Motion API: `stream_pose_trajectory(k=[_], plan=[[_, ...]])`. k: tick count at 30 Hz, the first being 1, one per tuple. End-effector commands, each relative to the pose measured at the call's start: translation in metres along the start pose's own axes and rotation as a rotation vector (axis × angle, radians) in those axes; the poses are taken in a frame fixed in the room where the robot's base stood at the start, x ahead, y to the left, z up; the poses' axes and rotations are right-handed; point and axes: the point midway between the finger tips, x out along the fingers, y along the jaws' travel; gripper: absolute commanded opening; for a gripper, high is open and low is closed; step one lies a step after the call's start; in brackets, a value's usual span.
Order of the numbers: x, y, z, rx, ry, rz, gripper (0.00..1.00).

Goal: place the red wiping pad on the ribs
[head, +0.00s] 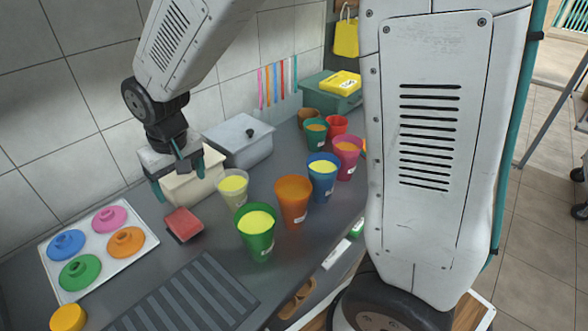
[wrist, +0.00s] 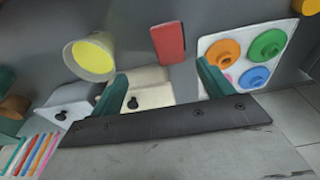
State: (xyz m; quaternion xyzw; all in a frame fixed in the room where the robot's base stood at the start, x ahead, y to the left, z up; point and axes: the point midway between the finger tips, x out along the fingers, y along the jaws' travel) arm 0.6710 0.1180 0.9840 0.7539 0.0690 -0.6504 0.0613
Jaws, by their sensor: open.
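The red wiping pad (head: 183,224) lies on the dark counter between the lid tray and the cups. It also shows in the wrist view (wrist: 168,43), just beyond the space between the fingertips. The ribs (head: 190,298) are a dark slatted panel at the counter's near edge, in front of the pad; I cannot make them out in the wrist view. My gripper (head: 177,178) is open and empty, over a cream box behind the pad. Its two teal fingers (wrist: 164,82) are spread apart, and neither touches the pad.
A white tray (head: 146,250) with several coloured knobbed lids is left of the pad. A cream cup (head: 233,188), a green cup (head: 257,236) and an orange cup (head: 293,202) stand to its right. The cream box (head: 193,186) and a grey lidded box (head: 240,146) are behind.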

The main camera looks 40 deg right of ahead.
Motion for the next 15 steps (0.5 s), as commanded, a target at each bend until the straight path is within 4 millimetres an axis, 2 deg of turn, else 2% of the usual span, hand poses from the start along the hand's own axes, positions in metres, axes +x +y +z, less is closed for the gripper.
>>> stream_pose_trajectory(k=[1, 6, 12, 15], plan=[[-0.017, 0.011, 0.009, 0.014, 0.007, 0.002, 0.8], [-0.072, 0.049, 0.059, 0.06, 0.001, 0.012, 0.8], [-0.119, 0.082, 0.132, 0.113, -0.009, 0.019, 0.8], [-0.135, 0.092, 0.171, 0.138, -0.015, 0.022, 0.8]])
